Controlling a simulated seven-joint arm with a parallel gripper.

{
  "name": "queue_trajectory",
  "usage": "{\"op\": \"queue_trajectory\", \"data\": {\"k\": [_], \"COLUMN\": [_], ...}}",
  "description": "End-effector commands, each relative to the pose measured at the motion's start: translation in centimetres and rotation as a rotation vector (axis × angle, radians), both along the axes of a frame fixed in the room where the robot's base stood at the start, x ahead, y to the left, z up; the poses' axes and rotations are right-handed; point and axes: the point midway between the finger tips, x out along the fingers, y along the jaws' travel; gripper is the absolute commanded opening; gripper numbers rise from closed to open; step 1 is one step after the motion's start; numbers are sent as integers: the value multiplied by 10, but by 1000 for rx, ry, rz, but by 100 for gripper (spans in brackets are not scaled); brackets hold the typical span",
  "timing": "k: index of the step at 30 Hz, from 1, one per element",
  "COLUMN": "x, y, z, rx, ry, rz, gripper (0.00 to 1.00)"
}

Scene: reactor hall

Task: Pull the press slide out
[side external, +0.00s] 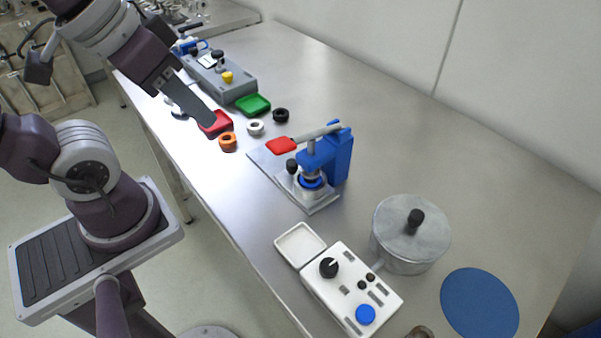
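The press stands mid-table with a blue body (341,158), a grey lever (318,133) and a red handle end (281,146). It sits on a flat metal base plate (265,163). A black knob (291,166) shows at its front left, probably on the slide. A round holder with a blue ring (312,181) lies under the press head; how far the slide is out I cannot tell. My gripper (209,121) points down over the left table side, over or near the red tray, well apart from the press. Its fingers overlap in this view, so their opening is hidden.
Red (222,124) and green (254,104) trays, orange (227,142), white (255,128) and black (281,115) rings, and a grey device (222,80) lie left of the press. A white control box (345,290), metal pot (410,243) and blue disc (480,303) stand right.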

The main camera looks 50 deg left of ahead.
Motion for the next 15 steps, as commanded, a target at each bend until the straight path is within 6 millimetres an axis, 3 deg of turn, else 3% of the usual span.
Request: {"op": "queue_trajectory", "data": {"k": [1,3,5,9,12,15], "x": [11,37,64,123,150,162], "y": [0,-1,-1,-1,0,1], "z": [-1,-6,-17,-62,-97,-119], "rx": [-33,-107,-171,-264,-286,-290], "ry": [37,109,179,322,380,403], "rz": [60,216,389,806,1043,1175], "gripper": [33,45,45,45,45,45]}}
